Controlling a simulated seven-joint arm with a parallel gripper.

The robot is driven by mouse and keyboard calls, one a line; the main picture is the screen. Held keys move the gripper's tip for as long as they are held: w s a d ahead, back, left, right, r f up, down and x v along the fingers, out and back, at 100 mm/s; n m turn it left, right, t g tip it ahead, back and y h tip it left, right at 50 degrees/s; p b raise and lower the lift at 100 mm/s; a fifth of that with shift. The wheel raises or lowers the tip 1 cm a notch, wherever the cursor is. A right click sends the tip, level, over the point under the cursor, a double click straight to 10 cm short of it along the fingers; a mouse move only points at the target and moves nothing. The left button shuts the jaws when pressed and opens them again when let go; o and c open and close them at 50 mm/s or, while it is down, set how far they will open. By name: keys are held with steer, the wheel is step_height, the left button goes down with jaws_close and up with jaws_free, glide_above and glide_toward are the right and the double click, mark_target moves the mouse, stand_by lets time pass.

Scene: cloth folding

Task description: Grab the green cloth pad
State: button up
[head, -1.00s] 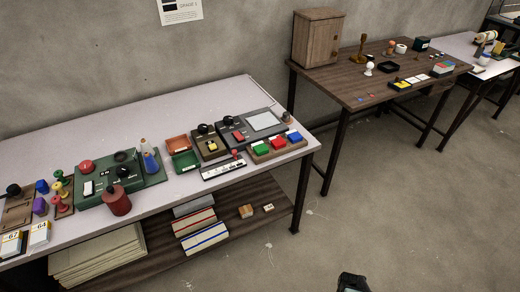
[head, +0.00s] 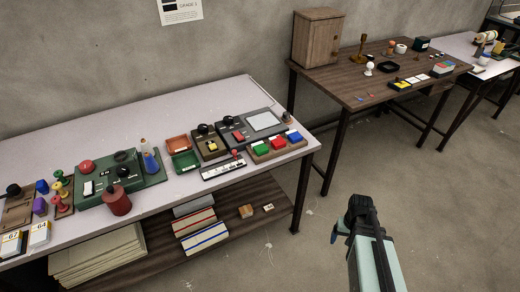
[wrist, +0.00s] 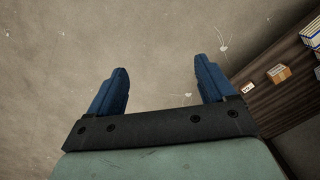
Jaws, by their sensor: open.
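A small green pad (head: 261,149) lies at the left end of a wooden tray (head: 265,158) on the near light-topped table; whether it is cloth is too small to tell. A red pad (head: 278,142) and a blue pad (head: 294,136) lie beside it in the same row. My gripper (head: 347,222) is over the floor, right of and apart from the table. In the wrist view my gripper (wrist: 160,78) shows two blue fingers spread apart with nothing between them. The green pad is not in the wrist view.
The near table (head: 180,110) holds a green panel (head: 105,188), small boxes and a white strip (head: 223,170) close to the tray. A lower shelf (head: 265,190) carries books and small boxes. A dark wooden table (head: 340,85) stands behind. Floor around my gripper is clear.

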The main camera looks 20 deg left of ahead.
steer(key=w+a+r+n+t, duration=0.1)
steer(key=w+a+r+n, duration=0.1)
steer(key=w+a+r, duration=0.7)
step_height(320, 180, up, 25)
steer(key=n, duration=0.6)
glide_above(260, 147)
steer(key=f, duration=0.8)
steer(key=shift+w+f, duration=0.1)
steer(key=shift+w, duration=0.1)
steer(key=shift+s+f, duration=0.2)
steer(key=shift+f, duration=2.45)
steer(key=c, duration=1.1)
